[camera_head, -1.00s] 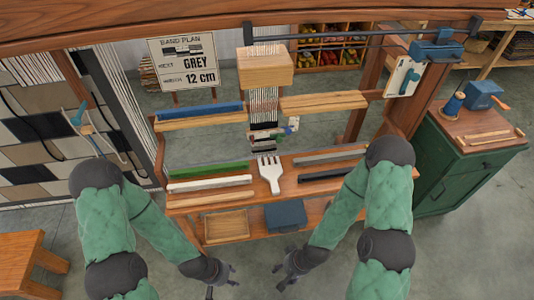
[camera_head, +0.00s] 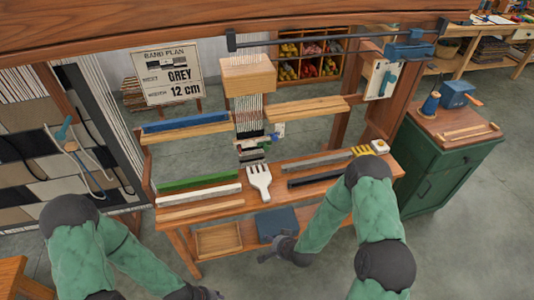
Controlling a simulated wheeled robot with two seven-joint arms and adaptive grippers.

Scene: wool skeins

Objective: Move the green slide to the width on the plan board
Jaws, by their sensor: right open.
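The plan board (camera_head: 167,77) stands at the back left and reads GREY and 12 cm. A small green piece (camera_head: 263,143) shows at the woven band (camera_head: 250,120) in the middle of the loom, beside a small white and blue part (camera_head: 278,131). It is too small to tell if it is the green slide or where it is set. A long green bar (camera_head: 197,180) lies on the loom's front shelf. My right gripper (camera_head: 268,257) is open and empty, in front of and below that shelf. My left gripper (camera_head: 208,295) is at the bottom edge, partly cut off.
A white fork-like beater (camera_head: 260,182) and several bars lie on the front shelf, with a yellow comb (camera_head: 366,151) at its right. A wooden tray (camera_head: 218,238) and a blue-grey box (camera_head: 277,221) sit below. A green cabinet (camera_head: 442,170) stands right.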

